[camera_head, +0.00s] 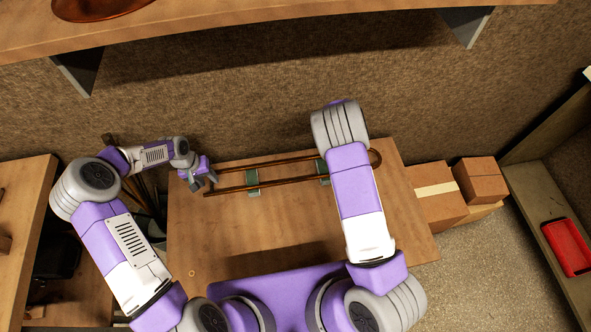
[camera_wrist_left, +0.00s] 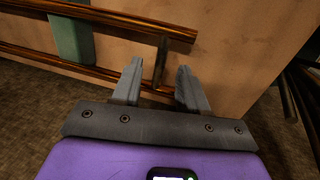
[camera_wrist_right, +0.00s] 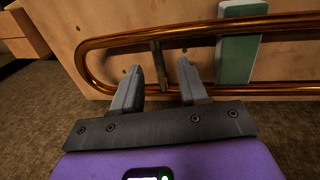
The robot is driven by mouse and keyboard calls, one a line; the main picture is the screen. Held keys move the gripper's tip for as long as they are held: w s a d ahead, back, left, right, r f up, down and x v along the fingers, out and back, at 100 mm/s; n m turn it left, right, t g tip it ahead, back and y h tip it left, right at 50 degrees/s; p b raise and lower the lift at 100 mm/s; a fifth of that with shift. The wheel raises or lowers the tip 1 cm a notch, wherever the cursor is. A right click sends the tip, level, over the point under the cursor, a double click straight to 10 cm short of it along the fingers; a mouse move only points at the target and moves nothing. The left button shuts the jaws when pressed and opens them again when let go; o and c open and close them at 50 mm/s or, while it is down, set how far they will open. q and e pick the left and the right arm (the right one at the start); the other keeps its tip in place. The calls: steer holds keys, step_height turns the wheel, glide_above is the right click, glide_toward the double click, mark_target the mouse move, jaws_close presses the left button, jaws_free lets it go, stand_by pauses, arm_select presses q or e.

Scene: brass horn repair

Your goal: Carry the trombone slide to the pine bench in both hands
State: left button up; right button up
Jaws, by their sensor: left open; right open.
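The trombone slide (camera_head: 285,160), two long brass tubes joined by a curved bow at the right end, lies on green blocks on a wooden table (camera_head: 225,235). My left gripper (camera_head: 207,184) is open at the slide's left end. In the left wrist view, a crossbar (camera_wrist_left: 160,62) between the tubes stands just beyond and between the open fingertips (camera_wrist_left: 157,72). In the right wrist view, my open right gripper (camera_wrist_right: 157,75) is near the bow end, with another crossbar (camera_wrist_right: 158,65) between its fingertips. In the head view my right arm hides the right gripper.
Green support blocks (camera_head: 252,182) hold the slide off the table. A wooden shelf (camera_head: 250,22) crosses the top of the head view. Cardboard boxes (camera_head: 437,205) stand right of the table. A wooden bench (camera_head: 22,190) is at left. A red tray (camera_head: 567,247) lies far right.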

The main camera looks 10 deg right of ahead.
arm_select(q)
steer(key=shift+d+f, duration=0.1)
steer(key=shift+f, duration=0.45)
arm_select(e)
steer(key=shift+d+f, duration=0.1)
steer(key=shift+f, duration=0.45)
arm_select(q)
jaws_close()
arm_select(e)
jaws_close()
